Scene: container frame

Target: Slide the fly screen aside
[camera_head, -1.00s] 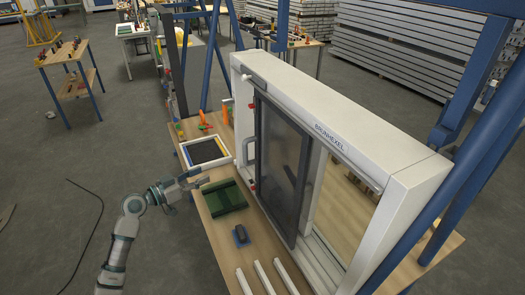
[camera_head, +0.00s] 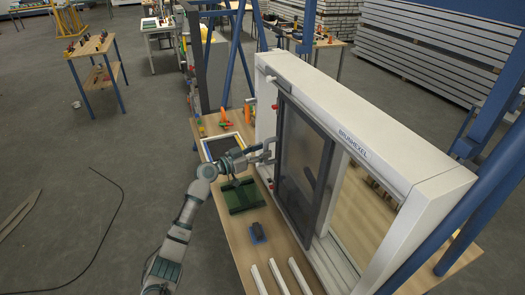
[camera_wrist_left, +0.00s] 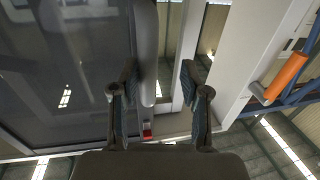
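The fly screen (camera_head: 302,165) is a dark-framed mesh panel standing in the white frame (camera_head: 375,135). It fills the left of the left wrist view (camera_wrist_left: 60,75). A grey bar handle (camera_wrist_left: 147,50) projects at the screen's left edge. My left gripper (camera_head: 262,155) is at this handle, in front of the frame's left end. In the left wrist view its two fingers (camera_wrist_left: 160,95) are spread apart. The handle bar lies between them, nearer the left finger; contact is not clear. My right gripper is not in view.
Blue posts (camera_head: 480,205) stand at right. An orange-handled tool (camera_wrist_left: 287,77) shows in the wrist view.

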